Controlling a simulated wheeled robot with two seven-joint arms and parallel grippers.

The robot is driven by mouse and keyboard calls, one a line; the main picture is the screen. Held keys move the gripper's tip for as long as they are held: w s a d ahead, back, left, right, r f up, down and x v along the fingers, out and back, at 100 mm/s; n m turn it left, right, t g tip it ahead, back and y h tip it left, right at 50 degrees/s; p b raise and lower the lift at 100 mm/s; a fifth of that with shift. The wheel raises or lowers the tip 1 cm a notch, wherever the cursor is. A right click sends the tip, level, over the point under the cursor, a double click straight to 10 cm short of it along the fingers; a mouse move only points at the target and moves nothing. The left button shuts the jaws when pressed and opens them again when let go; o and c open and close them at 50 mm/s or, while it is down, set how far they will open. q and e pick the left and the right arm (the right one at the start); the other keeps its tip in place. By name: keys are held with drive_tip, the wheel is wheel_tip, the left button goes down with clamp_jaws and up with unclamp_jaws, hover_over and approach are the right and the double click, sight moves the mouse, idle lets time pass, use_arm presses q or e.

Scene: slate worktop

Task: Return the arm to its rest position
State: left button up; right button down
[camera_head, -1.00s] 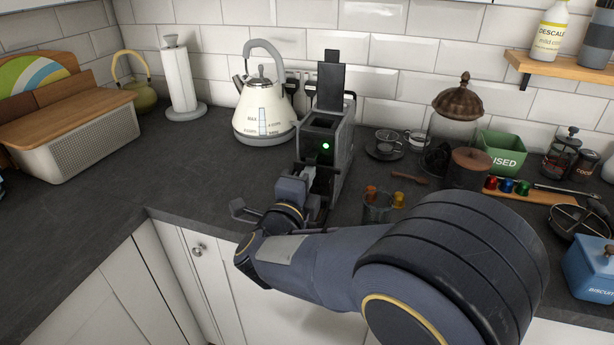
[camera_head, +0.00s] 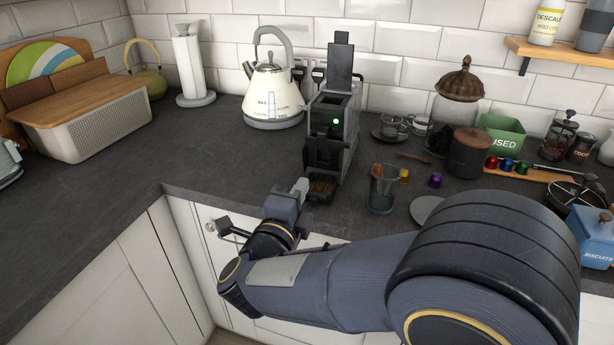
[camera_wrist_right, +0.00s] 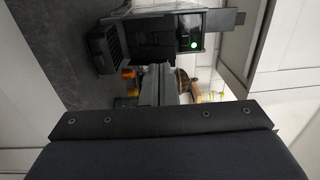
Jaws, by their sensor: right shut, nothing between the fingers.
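My right arm comes in from the lower right of the head view. Its gripper (camera_head: 301,187) is shut and empty, in front of the coffee machine near the worktop's front edge. The dark coffee machine (camera_head: 346,135) has a lit green light, a lid (camera_head: 340,62) standing upright, and a drip tray (camera_head: 321,187) at its foot. In the right wrist view my gripper's fingers (camera_wrist_right: 158,84) show close together, with the machine (camera_wrist_right: 150,40) and its green light beyond them. My left gripper is not in view.
A glass (camera_head: 382,190) stands right of the machine, near a yellow capsule (camera_head: 404,176) and a purple capsule (camera_head: 435,181). A grey disc (camera_head: 427,210) lies by my forearm. A kettle (camera_head: 272,100) stands behind. The worktop at left (camera_head: 130,185) is clear.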

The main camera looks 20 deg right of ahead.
drive_tip(key=s+d+n+g+y+p, duration=0.2)
drive_tip(key=s+n+g+y+p, duration=0.1)
drive_tip(key=s+n, duration=0.4)
drive_tip(key=s+d+f+n+g+y+p, duration=0.1)
drive_tip(key=s+d+n+g+y+p, duration=0.2)
drive_tip(key=s+n+y, duration=0.3)
drive_tip(key=s+d+f+n+g+y+p, duration=0.1)
drive_tip(key=s+d+n+g+y+p, duration=0.2)
drive_tip(key=s+n, duration=0.7)
drive_tip(key=shift+s+g+y+p, duration=0.35)
drive_tip(key=shift+s+y, duration=0.35)
drive_tip(key=shift+y, duration=0.4)
drive_tip(key=c, duration=2.2)
unclamp_jaws()
drive_tip(key=shift+d+f, duration=0.1)
